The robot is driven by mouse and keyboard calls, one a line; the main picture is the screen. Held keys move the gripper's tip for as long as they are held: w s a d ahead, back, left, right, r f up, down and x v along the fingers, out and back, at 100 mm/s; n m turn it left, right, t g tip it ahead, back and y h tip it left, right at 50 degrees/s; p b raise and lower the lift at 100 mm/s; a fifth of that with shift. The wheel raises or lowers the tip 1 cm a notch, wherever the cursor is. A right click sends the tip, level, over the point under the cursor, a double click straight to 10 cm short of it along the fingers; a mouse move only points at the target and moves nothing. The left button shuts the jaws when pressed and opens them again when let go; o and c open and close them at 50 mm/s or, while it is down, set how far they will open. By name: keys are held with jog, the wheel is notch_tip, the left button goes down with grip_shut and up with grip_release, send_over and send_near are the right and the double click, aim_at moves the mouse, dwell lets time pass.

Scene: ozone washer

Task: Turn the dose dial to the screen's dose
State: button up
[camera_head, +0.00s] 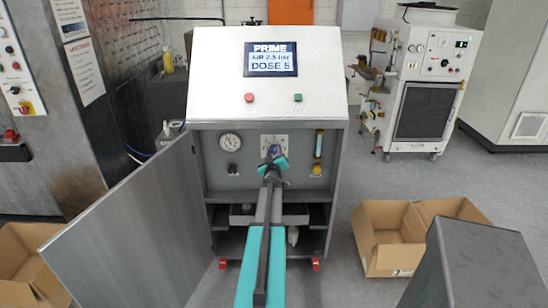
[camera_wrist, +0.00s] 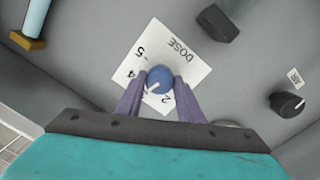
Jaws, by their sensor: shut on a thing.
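The screen (camera_head: 270,59) on the washer's sloped top reads PRIME, AIR 2.5 bar and DOSE 5. The blue dose dial (camera_wrist: 159,75) sits on a white plate (camera_wrist: 176,50) marked DOSE; 5, 4 and 2 are readable. The dial's white mark points to the lower left in the wrist view, between the 4 and the 2; the number there is partly hidden. My gripper (camera_wrist: 160,82) is shut on the dial, one purple finger on each side. In the head view my gripper (camera_head: 272,164) covers part of the dial and plate.
A gauge (camera_head: 230,142) and a black knob (camera_wrist: 287,104) are on the same panel. A yellow-based tube (camera_head: 318,150) stands to the right. The open cabinet door (camera_head: 135,232) swings out at left. Cardboard boxes (camera_head: 385,245) lie on the floor.

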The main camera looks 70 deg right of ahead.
jog(key=m+b, duration=0.2)
jog(key=m, duration=0.1)
jog(key=shift+a+f+b, duration=0.15)
jog(key=shift+f+b, duration=0.15)
jog(key=shift+b, duration=0.1)
jog(key=m, duration=0.3)
jog(key=shift+r+m+p, duration=0.2)
jog(key=shift+m+p, duration=0.1)
jog(key=shift+p, duration=0.1)
jog(key=m+p, duration=0.5)
jog(key=shift+r+y, duration=0.1)
jog(key=shift+y, duration=0.2)
jog(key=m+p, duration=0.4)
jog(key=shift+m+t, duration=0.3)
jog(key=shift+t, duration=0.1)
jog(key=o, duration=1.1)
jog(key=shift+c, duration=0.2)
